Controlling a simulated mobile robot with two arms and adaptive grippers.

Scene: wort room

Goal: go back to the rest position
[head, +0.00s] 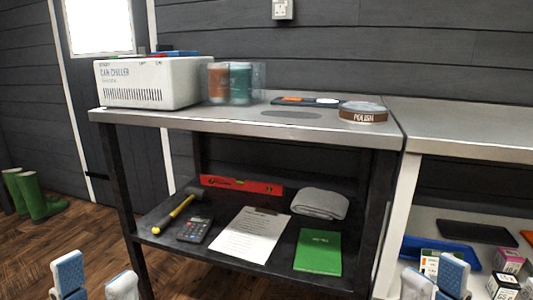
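My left gripper (95,279) shows at the bottom left edge in the head view. Its two blue-and-white fingertips stand apart with floor visible between them, so it is open and empty. My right gripper (436,280) shows at the bottom right, in front of the white shelf unit. Its fingertips appear close together from this angle, and I cannot tell how far apart they are. No held object shows in it. Both grippers are low in the picture, in front of the workbench (250,122) and apart from it.
On the bench top are a white can chiller box (150,84), cans in a clear holder (230,82) and a polish tin (362,113). The lower shelf holds a hammer (176,213), calculator (194,230), clipboard (249,233), level (241,185), grey cloth (320,203) and green book (318,251). Green boots (38,198) stand left.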

